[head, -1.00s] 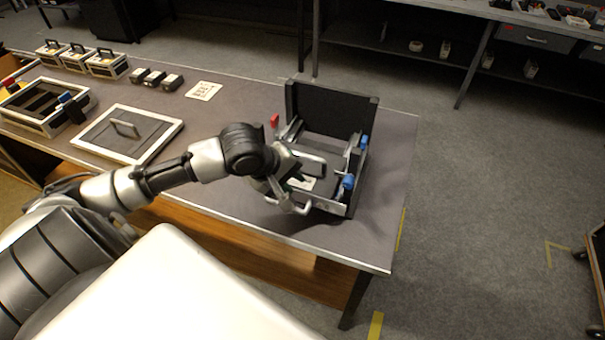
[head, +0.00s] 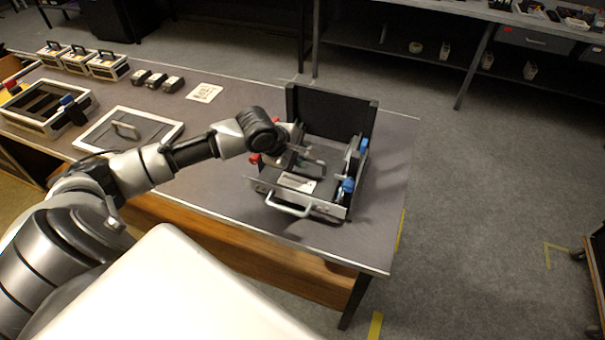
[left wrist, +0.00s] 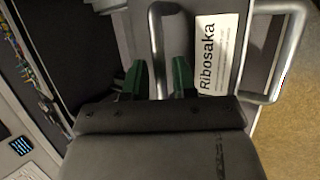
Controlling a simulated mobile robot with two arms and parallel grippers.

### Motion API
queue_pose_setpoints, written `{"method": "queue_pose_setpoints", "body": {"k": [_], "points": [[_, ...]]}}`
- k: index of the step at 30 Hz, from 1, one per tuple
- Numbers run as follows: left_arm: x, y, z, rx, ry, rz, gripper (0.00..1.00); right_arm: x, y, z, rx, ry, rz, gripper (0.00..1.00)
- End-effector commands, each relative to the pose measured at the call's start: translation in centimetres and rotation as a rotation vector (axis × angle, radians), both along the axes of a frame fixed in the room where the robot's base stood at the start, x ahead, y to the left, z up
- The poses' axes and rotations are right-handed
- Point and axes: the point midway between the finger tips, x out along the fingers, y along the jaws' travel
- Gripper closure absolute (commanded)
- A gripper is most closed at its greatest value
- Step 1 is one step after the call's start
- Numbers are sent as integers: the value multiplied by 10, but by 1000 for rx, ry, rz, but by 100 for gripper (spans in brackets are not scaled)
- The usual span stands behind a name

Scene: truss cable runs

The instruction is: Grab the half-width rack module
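An open black rack case (head: 330,108) stands on the table's right part with its lid up. A grey piece inside it (head: 312,167), which may be the half-width rack module, is partly hidden by my gripper. My left gripper (head: 303,158) reaches into the case. In the left wrist view its green-tipped fingers (left wrist: 158,80) stand apart on either side of a metal handle bar (left wrist: 157,40), with gaps visible. A white "Ribosaka" label (left wrist: 207,50) lies beside the bar. It also shows in the head view (head: 297,182). My right gripper is out of view.
The case has a front handle (head: 288,207), blue latches (head: 348,184) on the right and a red one (head: 254,158) on the left. A framed panel with a handle (head: 105,140), a white-framed tray (head: 40,120) and several small boxes lie left. Floor right of the table is free.

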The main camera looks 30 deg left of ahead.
Motion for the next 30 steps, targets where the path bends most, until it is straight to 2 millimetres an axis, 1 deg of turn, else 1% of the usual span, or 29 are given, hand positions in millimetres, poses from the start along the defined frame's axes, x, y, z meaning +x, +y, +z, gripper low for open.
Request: {"method": "queue_pose_setpoints", "body": {"k": [3,6,12,13,18,30], "points": [[9,-4,-12,-1,-1,0,73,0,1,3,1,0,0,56],[12,-5,-17,1,0,-1,73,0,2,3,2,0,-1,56],[12,-5,-19,2,0,-1,73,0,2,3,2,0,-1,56],[12,-5,-19,2,0,-1,75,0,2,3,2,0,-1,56],[12,-5,-19,2,0,-1,100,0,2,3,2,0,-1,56],[12,-5,-19,3,2,-2,100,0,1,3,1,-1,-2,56]]}}
